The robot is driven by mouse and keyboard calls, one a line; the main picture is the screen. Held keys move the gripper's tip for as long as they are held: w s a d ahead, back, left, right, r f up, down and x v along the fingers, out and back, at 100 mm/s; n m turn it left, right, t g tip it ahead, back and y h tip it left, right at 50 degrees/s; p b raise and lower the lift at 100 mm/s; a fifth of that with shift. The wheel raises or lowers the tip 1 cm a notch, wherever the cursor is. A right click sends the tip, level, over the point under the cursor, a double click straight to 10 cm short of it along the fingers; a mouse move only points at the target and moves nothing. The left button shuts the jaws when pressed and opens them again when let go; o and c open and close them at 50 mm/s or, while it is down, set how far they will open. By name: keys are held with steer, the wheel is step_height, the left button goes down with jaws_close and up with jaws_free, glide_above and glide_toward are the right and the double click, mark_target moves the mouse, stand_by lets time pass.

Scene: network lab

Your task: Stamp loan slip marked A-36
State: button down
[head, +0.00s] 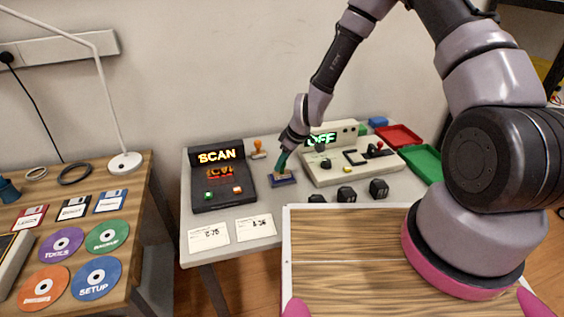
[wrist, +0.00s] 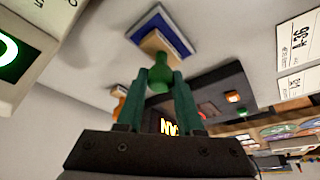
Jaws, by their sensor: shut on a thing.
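My gripper (wrist: 165,78) is shut on the green handle of a stamp (wrist: 160,75), which has a pale wooden base. The stamp stands over the blue ink pad (wrist: 166,28); I cannot tell whether its face touches the pad. In the head view my gripper (head: 282,160) is above the same ink pad (head: 285,182). The slip marked A-36 (wrist: 299,40) shows at the right of the wrist view. It appears to be the right one of two white slips (head: 255,227) at the table's front edge. The other slip (head: 208,235) lies left of it.
A black SCAN device (head: 218,180) stands left of the pad, and a pale console reading OFF (head: 345,160) stands right. An orange-handled stamp (head: 258,148) stands behind the pad. Several black blocks (head: 346,193) sit in front of the console. Red (head: 400,136) and green trays (head: 424,160) lie far right.

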steer(key=shift+r, duration=3.45)
